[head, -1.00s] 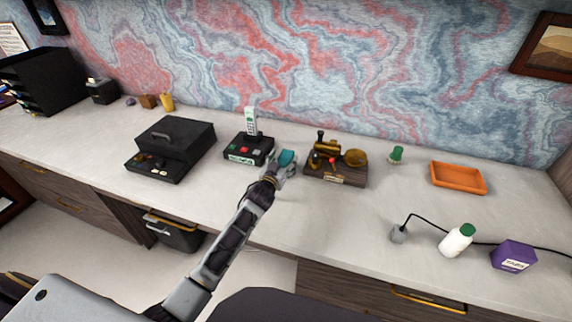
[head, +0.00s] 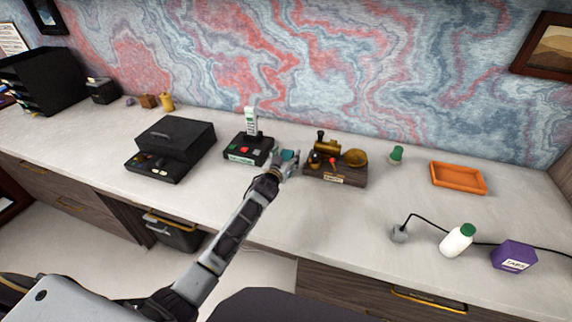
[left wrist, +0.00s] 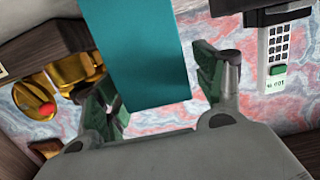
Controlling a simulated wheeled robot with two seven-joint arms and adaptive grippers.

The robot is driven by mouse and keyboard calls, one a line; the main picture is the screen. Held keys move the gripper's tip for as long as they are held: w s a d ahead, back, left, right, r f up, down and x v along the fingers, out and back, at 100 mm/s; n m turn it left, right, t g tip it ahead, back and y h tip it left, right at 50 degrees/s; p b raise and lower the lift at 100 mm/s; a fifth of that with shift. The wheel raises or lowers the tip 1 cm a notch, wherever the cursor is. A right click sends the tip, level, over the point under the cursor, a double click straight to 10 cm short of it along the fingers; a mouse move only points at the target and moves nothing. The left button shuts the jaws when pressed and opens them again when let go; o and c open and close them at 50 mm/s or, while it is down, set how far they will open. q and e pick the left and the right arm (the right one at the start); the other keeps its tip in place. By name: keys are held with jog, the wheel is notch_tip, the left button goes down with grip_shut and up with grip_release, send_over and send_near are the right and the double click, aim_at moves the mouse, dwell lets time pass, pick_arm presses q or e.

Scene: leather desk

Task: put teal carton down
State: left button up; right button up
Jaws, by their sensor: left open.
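The teal carton (head: 289,155) stands on the desk between the black phone base and the brass train model, mostly hidden by my left gripper. My left gripper (head: 285,165) is around it, with its fingers spread. In the left wrist view the teal carton (left wrist: 145,50) fills the space between the two green-padded fingers of my left gripper (left wrist: 158,85). A gap shows beside the right finger; I cannot tell whether the left finger touches the carton. My right gripper is not in view.
A green stamp (head: 397,155), orange tray (head: 459,178), white bottle (head: 457,241) and purple box (head: 514,256) stand further right.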

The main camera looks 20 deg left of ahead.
pick_arm(q)
jog(key=c, duration=1.2)
jog(key=shift+r, duration=0.55)
jog(key=shift+c, duration=0.2)
notch_tip(320, 180, up, 3)
jog(key=shift+r+p, duration=0.1)
jog(key=shift+p, duration=0.2)
notch_tip(320, 180, up, 5)
jog(key=shift+r, duration=0.1)
jog(key=shift+r+p, duration=0.25)
jog(key=shift+p, duration=0.05)
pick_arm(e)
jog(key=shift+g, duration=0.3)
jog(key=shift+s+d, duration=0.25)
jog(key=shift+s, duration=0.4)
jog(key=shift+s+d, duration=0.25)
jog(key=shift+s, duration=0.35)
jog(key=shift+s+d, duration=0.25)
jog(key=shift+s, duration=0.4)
pick_arm(q)
jog(key=shift+s, duration=0.1)
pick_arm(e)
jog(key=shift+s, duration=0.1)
